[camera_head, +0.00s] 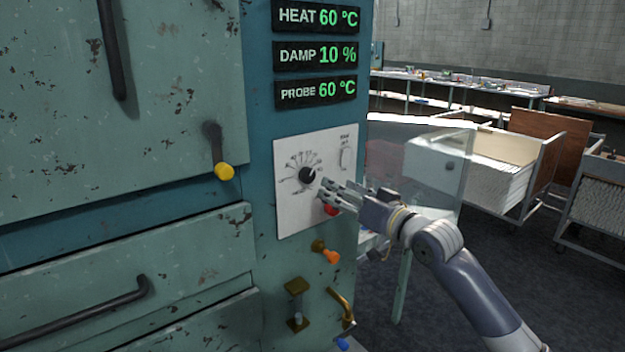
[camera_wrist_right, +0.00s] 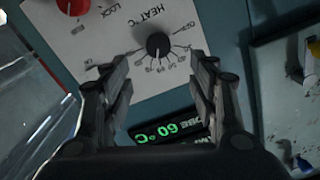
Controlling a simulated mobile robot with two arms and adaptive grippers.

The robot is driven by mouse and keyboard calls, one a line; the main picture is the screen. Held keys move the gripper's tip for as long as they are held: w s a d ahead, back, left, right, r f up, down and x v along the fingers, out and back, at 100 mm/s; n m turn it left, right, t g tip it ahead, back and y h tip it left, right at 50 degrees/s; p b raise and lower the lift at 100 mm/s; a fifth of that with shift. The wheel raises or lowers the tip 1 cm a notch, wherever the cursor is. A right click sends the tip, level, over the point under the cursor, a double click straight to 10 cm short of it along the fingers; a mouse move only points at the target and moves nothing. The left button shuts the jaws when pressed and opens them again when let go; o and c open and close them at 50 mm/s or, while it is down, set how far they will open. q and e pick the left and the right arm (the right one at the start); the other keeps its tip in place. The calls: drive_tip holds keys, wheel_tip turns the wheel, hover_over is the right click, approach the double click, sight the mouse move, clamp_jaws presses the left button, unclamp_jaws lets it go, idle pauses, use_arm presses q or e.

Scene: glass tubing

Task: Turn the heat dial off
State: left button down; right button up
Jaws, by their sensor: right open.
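The heat dial is a round black knob (camera_head: 307,175) on a white panel (camera_head: 290,215) on the front of the teal cabinet. In the right wrist view the dial (camera_wrist_right: 158,45) sits under the "HEAT °C" label, with a fan of scale marks around it. A pale pointer mark shows on it, but the exact setting is too small to read. My right gripper (camera_head: 325,190) is just right of and below the dial in the head view. It also shows in the wrist view (camera_wrist_right: 162,68), open and empty, fingers spread toward either side of the dial. My left gripper is not in view.
A red knob (camera_head: 331,209) is close below my right fingers. Displays above read HEAT 60 °C (camera_head: 317,17), DAMP 10 % and PROBE 60 °C.

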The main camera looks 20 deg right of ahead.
sight(310, 176)
drive_tip(key=p+x, duration=0.2)
drive_tip(key=x, duration=0.7)
drive_tip(key=shift+d, duration=0.1)
drive_tip(key=shift+p+x, duration=0.35)
drive_tip(key=shift+x, duration=0.55)
drive_tip(key=shift+f, duration=0.15)
drive_tip(key=shift+c, duration=0.5)
drive_tip(key=c, duration=1)
